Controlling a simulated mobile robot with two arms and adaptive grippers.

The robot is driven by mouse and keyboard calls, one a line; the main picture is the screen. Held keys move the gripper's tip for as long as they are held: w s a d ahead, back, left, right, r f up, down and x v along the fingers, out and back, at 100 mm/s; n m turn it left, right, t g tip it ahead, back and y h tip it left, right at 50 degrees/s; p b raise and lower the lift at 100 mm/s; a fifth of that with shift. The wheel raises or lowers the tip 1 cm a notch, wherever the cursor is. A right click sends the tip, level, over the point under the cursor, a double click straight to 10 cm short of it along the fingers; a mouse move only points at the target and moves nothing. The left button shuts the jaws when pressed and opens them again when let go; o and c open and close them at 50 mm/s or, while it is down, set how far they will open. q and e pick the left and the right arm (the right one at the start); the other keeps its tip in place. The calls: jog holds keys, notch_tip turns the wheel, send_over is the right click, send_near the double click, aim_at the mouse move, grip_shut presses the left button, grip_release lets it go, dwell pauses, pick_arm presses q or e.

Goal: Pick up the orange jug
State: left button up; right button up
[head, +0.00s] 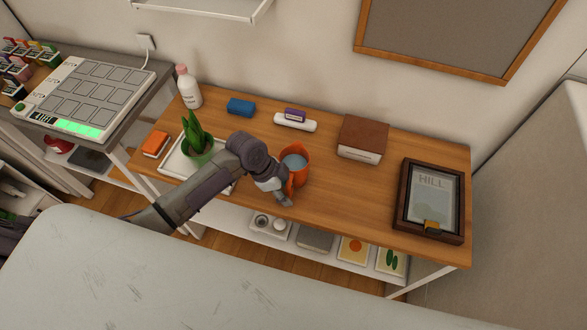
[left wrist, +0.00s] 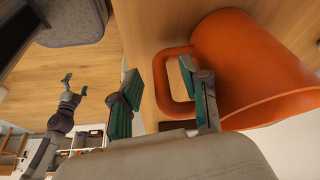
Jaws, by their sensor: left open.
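The orange jug (head: 302,172) stands upright on the wooden table, with a grey-blue inside showing at its top. In the left wrist view the jug (left wrist: 255,65) fills the right side, and its loop handle (left wrist: 166,80) faces my gripper. My left gripper (head: 284,196) is at the jug's near left side. In the wrist view my left gripper (left wrist: 162,92) is open, its green-padded fingers on either side of the handle, one reaching into the loop. I cannot tell whether they touch. My right gripper (left wrist: 75,86) shows small and open, away from the jug.
A potted plant (head: 199,146) on a white tray (head: 172,163) stands left of the jug, under my arm. A brown box (head: 362,138) and a framed picture (head: 430,200) are to the right. A white bottle (head: 188,90) stands at the back left.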

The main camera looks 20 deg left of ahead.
aim_at(288, 185)
pick_arm(q)
jog(key=shift+d+f, duration=0.1)
jog(key=shift+f, duration=0.25)
grip_shut()
jog(key=shift+w+r, duration=0.1)
jog(key=shift+r, duration=0.1)
jog(key=shift+r, duration=0.2)
jog(key=r, duration=0.1)
jog(key=r+b, duration=0.1)
jog(key=r, duration=0.1)
jog(key=shift+d+r, duration=0.2)
jog(key=shift+r, duration=0.1)
jog(key=d+r+b, duration=0.3)
jog(key=d+r, duration=0.3)
jog(key=d, duration=0.5)
jog(key=shift+w+d+r, duration=0.15)
jog(key=shift+w+r, duration=0.15)
jog(key=shift+r, duration=0.05)
